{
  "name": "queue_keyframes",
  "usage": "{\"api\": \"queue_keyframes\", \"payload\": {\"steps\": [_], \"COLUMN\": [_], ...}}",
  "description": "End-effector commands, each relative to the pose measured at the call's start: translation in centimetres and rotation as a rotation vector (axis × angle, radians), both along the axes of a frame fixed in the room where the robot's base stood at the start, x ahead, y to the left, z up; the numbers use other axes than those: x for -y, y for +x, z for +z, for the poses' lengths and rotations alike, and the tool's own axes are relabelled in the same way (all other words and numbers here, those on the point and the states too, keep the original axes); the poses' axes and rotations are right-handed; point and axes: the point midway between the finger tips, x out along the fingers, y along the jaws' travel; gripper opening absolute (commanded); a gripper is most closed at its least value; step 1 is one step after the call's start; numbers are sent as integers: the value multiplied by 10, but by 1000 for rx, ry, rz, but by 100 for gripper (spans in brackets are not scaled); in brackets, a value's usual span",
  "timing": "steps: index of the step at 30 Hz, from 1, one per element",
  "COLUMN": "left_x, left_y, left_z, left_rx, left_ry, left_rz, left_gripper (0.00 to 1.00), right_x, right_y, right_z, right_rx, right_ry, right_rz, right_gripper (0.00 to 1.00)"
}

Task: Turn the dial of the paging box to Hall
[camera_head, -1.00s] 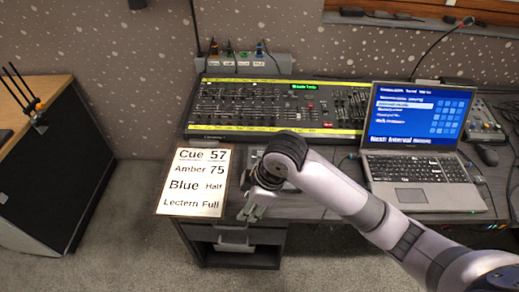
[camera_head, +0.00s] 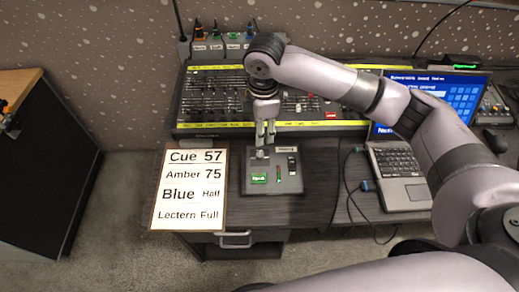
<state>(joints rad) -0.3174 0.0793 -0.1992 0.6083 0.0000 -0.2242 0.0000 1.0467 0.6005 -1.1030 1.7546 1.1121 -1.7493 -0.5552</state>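A small dark grey box (camera_head: 294,185), whose tiny label looks like "Paging", sits on the desk in front of the fader console. It has a green display (camera_head: 258,178), slots on its right half, and a small grey dial or knob (camera_head: 260,154) near its upper left. The display text is too small to read. My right gripper (camera_head: 265,143) points down over the upper left of this box, fingers slightly apart with a gap between them. The fingertips are close to the knob; I cannot tell if they touch it. My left gripper is not in view.
The fader console (camera_head: 205,100) lies behind the box. A laptop (camera_head: 402,188) stands to the right, partly behind my arm, with cables (camera_head: 350,190) between. A dark cabinet (camera_head: 50,165) stands at far left.

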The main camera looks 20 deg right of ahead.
Motion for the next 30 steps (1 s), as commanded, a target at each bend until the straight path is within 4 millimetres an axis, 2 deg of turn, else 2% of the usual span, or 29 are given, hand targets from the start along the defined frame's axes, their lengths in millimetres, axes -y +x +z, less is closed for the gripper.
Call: {"api": "queue_keyframes", "payload": {"steps": [2, 4, 12, 15, 21, 30], "left_x": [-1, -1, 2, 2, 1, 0], "left_y": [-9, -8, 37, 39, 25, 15], "left_z": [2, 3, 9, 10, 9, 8], "left_rx": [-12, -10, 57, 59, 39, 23], "left_ry": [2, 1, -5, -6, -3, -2], "left_rz": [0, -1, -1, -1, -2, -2], "left_gripper": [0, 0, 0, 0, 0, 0], "right_x": [0, 0, 0, 0, 0, 0], "right_y": [0, 2, 6, 7, 9, 9], "right_z": [-19, -34, -90, -105, -123, -125], "right_rx": [-4, -2, -1, -1, 2, 2], "right_ry": [-1, -1, -1, 0, 0, 0], "right_rz": [-1, 0, 0, 0, 1, 1], "right_gripper": [40, 40, 40, 40, 40, 40]}}
